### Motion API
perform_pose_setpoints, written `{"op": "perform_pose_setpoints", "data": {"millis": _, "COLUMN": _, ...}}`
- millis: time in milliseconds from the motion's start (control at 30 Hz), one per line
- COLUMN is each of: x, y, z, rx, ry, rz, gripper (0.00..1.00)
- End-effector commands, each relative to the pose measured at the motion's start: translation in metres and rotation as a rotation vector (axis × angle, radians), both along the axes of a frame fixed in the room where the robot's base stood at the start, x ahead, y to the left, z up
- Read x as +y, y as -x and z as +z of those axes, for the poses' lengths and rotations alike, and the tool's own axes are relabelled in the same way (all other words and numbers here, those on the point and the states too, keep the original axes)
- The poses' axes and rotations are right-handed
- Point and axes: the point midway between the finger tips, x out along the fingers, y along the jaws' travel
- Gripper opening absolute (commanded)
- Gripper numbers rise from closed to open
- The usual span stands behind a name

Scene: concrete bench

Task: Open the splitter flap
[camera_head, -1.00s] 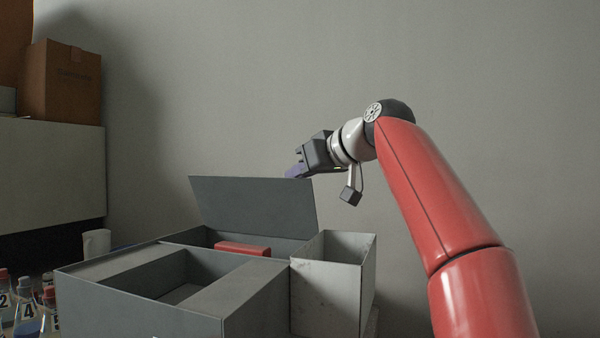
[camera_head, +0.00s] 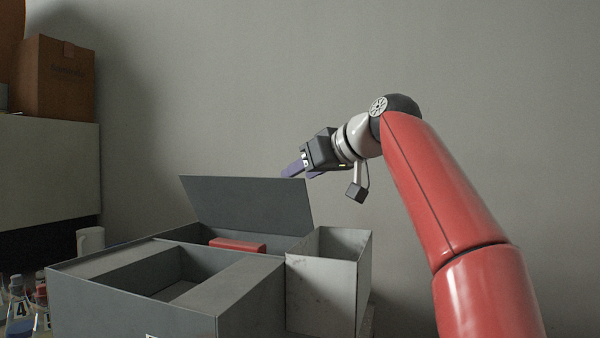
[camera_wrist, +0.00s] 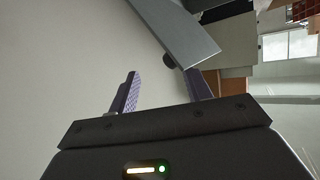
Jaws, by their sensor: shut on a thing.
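The splitter flap (camera_head: 245,205) is a dark grey panel standing raised and tilted at the back of the grey box (camera_head: 130,300). My gripper (camera_head: 300,172) is at the flap's upper right edge and shut on it. The purple fingers are spaced apart in the wrist view (camera_wrist: 162,75). There, the flap (camera_wrist: 175,30) with a small dark round knob (camera_wrist: 168,61) shows at the fingertips. The exact contact is hard to see.
A red block (camera_head: 237,245) lies in the box's rear compartment. An open grey bin (camera_head: 322,290) stands at its right.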

Motion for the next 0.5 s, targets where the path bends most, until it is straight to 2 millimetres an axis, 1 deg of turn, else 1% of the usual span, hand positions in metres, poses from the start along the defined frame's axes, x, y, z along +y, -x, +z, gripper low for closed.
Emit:
{"op": "perform_pose_setpoints", "data": {"millis": 33, "x": -0.012, "y": 0.006, "z": 0.003, "rx": -0.004, "ry": 0.006, "rz": -0.017, "gripper": 0.43}}
{"op": "perform_pose_setpoints", "data": {"millis": 200, "x": -0.027, "y": 0.03, "z": 0.018, "rx": -0.012, "ry": 0.002, "rz": -0.015, "gripper": 0.43}}
{"op": "perform_pose_setpoints", "data": {"millis": 333, "x": -0.034, "y": 0.041, "z": 0.025, "rx": -0.012, "ry": -0.001, "rz": -0.012, "gripper": 0.43}}
{"op": "perform_pose_setpoints", "data": {"millis": 500, "x": -0.037, "y": 0.048, "z": 0.029, "rx": -0.015, "ry": -0.003, "rz": -0.009, "gripper": 0.43}}
